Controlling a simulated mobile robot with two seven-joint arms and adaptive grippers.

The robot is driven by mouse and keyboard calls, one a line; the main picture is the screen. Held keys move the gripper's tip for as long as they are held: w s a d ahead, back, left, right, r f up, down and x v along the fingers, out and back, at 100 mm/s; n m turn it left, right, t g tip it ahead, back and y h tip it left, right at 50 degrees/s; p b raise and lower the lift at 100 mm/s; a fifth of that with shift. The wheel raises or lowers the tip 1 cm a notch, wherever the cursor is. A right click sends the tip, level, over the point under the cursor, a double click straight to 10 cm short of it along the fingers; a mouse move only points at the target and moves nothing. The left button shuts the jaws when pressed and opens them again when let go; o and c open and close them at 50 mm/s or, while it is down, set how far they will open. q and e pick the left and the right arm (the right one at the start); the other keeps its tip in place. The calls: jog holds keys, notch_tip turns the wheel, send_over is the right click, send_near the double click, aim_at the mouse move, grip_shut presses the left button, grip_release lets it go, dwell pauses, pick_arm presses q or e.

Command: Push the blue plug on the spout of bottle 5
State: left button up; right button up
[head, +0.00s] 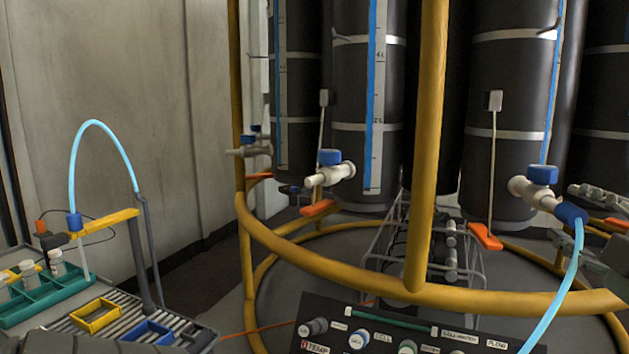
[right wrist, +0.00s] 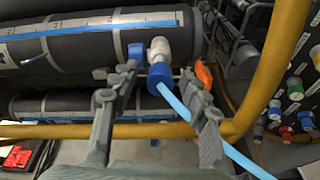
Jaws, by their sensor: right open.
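The blue plug (head: 571,214) sits at the outlet end of the white spout (head: 530,192) on the right-hand dark bottle (head: 508,90). It touches the spout, but I cannot tell how far it is pushed on. No bottle number is readable. A light blue hose (head: 566,275) runs down from the plug. My right gripper (head: 566,213) comes in from the right edge, its fingers apart. In the right wrist view the plug (right wrist: 159,79) lies between the open fingers of my right gripper (right wrist: 160,73), with gaps on both sides. My left gripper is not in view.
A yellow rail frame (head: 430,150) stands in front of the bottles. Another spout (head: 325,172) is further left. A labelled control panel (head: 400,330) is below. A bench holds a green rack (head: 45,295) and a hose stand (head: 140,250) at left.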

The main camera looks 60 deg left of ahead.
aim_at(578, 220)
jog(key=shift+p, duration=0.3)
grip_shut()
dwell(0.4)
jog(key=shift+s+d, duration=0.1)
jog(key=shift+p+v, duration=0.7)
jog(key=shift+v, duration=2.2)
